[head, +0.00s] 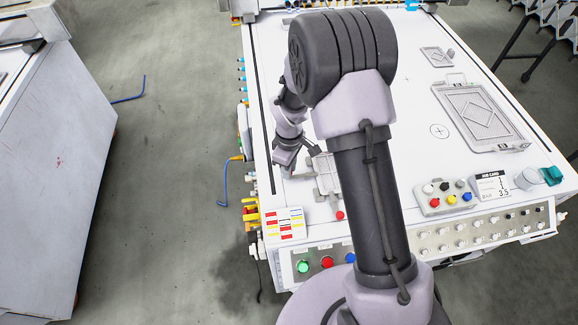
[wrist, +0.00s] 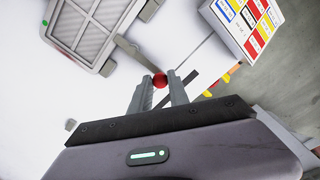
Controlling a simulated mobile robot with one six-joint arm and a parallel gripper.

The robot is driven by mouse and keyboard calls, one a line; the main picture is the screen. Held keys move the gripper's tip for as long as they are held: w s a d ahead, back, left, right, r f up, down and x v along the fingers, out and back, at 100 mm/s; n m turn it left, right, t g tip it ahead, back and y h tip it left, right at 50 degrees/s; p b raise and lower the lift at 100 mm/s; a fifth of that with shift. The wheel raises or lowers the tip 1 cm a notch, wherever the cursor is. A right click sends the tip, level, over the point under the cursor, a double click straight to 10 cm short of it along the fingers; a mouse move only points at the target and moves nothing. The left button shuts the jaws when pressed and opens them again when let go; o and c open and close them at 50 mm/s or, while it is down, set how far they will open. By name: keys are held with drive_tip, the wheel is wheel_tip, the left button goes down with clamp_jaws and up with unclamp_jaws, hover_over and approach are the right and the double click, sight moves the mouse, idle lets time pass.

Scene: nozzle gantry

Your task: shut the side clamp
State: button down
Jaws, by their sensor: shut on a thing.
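The side clamp's grey lever (wrist: 133,52) shows in the wrist view, running from the edge of a grey framed plate (wrist: 72,27) to a red ball knob (wrist: 160,79). My gripper (wrist: 160,88) is shut on the red knob, with one finger on each side of it. In the head view my gripper (head: 287,172) is low over the left part of the white table, left of the small plate (head: 323,163). The knob it holds is hidden there by the gripper and arm.
Another red-knobbed clamp (head: 338,213) stands in front of the small plate. A label card (head: 285,223) stands at the table's front left corner; it also shows in the wrist view (wrist: 243,25). A larger grey plate (head: 478,117) and a button box (head: 447,197) are at the right.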

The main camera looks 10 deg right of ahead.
idle(0.4)
drive_tip(key=c, duration=1.3)
unclamp_jaws()
drive_tip(key=shift+o, duration=0.2)
wheel_tip(320, 180, up, 17)
drive_tip(key=p, duration=0.4)
drive_tip(key=shift+r, duration=0.2)
